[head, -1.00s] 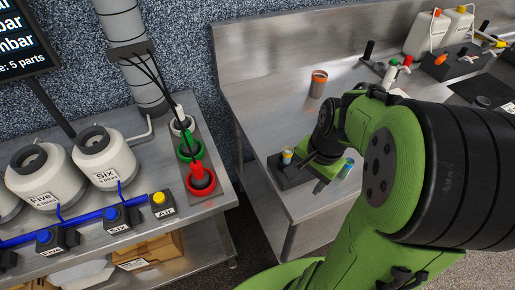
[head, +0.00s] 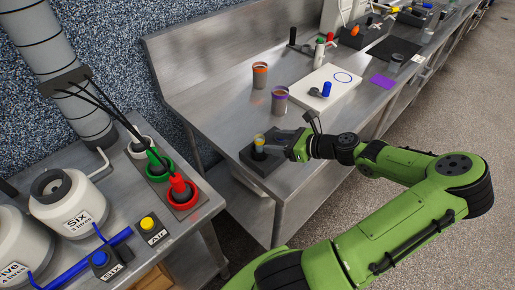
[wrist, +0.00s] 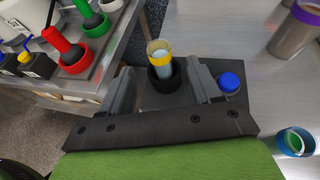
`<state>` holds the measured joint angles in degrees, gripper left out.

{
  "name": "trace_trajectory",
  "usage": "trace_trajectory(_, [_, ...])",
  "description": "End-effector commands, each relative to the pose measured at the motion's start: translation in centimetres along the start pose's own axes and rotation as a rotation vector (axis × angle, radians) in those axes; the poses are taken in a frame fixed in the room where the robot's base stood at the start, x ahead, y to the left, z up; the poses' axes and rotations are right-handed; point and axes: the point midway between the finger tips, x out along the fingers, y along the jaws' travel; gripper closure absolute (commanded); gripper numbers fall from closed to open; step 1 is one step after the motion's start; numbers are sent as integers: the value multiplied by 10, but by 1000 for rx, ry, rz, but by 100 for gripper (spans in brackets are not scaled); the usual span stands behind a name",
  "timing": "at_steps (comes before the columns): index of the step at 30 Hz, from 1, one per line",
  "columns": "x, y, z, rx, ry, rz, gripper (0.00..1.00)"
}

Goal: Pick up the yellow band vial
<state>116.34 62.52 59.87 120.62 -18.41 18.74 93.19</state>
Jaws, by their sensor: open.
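The yellow band vial (wrist: 161,62) stands upright in a round black holder (wrist: 160,80) on a dark block. It has a clear body with a yellow ring at its top. In the head view the vial (head: 259,143) stands at the near left corner of the right-hand bench. My gripper (wrist: 161,82) is open, with one finger on each side of the vial and a gap to each. In the head view my gripper (head: 275,148) reaches the vial from the right. A blue-capped item (wrist: 229,82) is just right of the right finger.
A blue-rimmed vial (wrist: 296,142) is at lower right in the wrist view. A purple-band cup (head: 280,98) and an orange-band cup (head: 260,74) stand behind on the bench. A white board (head: 335,82) lies farther back. Red and green plugs (head: 180,190) are on the left bench.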

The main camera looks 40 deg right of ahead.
Motion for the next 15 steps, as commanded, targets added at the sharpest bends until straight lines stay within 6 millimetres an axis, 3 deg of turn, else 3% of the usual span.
trace_trajectory(3, [25,1,-1,-1,-2,4,37])
trace_trajectory(8, [44,1,0,-1,-1,4,37])
trace_trajectory(15, [84,-1,0,-1,1,2,37])
